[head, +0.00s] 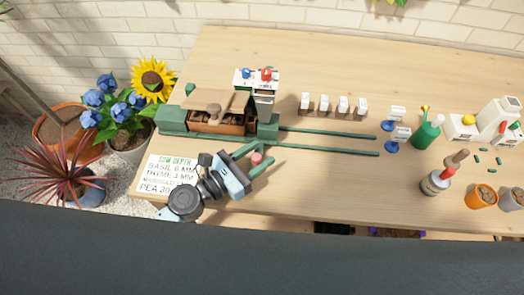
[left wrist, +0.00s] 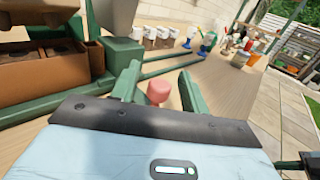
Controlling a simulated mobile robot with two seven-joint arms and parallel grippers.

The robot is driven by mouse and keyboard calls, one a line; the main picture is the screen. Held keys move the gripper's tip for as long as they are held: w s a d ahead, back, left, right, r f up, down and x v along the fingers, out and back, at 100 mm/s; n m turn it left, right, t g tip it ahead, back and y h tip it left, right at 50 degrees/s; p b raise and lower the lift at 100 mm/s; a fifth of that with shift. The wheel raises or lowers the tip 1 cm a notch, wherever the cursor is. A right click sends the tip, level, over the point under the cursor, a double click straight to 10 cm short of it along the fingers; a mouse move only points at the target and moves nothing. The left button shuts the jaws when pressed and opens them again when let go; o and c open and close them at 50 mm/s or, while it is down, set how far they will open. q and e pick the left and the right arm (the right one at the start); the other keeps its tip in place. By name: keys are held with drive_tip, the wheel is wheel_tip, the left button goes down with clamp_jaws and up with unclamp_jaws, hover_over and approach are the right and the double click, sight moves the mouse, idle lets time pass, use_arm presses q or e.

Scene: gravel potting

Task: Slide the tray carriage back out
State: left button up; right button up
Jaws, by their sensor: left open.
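The tray carriage (head: 236,127), a brown tray with dark cells, sits at the left end of two green rails (head: 325,144), within the green frame (head: 172,120) and partly under a tan lid (head: 210,101). In the left wrist view its brown side (left wrist: 45,75) is at the left. A pink knob (head: 256,158) stands in front of the rails. My left gripper (head: 262,155) is open, with the knob between its green fingers; it also shows in the left wrist view (left wrist: 157,92). I cannot tell whether the fingers touch it. My right gripper is not in view.
A sowing-depth card (head: 165,174) lies at the table's front left. Several small labelled packs (head: 322,104) stand behind the rails. The rails' right stretch looks clear.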

use_arm(q)
drive_tip(key=shift+x, duration=0.85)
drive_tip(key=shift+c, duration=0.4)
clamp_jaws()
